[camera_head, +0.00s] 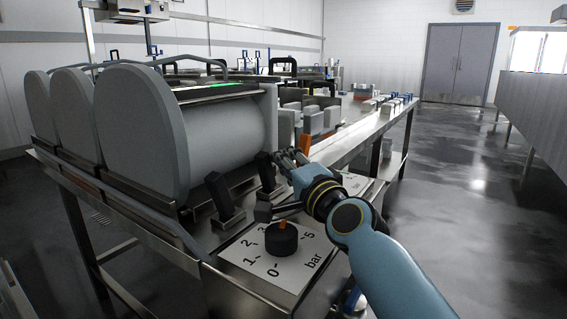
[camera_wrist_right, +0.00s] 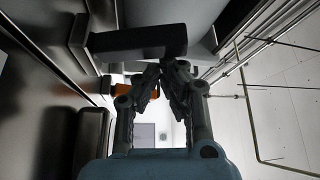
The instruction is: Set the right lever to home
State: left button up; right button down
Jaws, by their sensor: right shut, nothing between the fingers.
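Two dark levers stand along the front of the press, a left one (camera_head: 225,197) and one further right (camera_head: 265,171). Both tilt a little. An orange handle (camera_head: 304,148) rises behind my right gripper (camera_head: 284,158). The gripper is shut and empty, with its fingertips just right of the second dark lever. In the wrist view the closed fingers (camera_wrist_right: 170,72) point at a dark grey bar (camera_wrist_right: 135,42) across the top. I cannot tell whether they touch it. An orange piece (camera_wrist_right: 140,88) shows beside the left finger. My left gripper is not in view.
A black pressure knob (camera_head: 281,239) sits on a white dial plate (camera_head: 255,266) in front of the levers. Large grey cylinders (camera_head: 142,135) stand on the left of the steel bench. More equipment lines the bench behind. The floor to the right is open.

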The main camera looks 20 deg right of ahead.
dwell(0.4)
jog(key=s, duration=0.4)
jog(key=s+d+f, duration=0.1)
jog(key=s, duration=0.6)
jog(key=shift+s+d+f, duration=0.2)
jog(key=shift+s+d, duration=0.15)
jog(key=shift+s, duration=0.05)
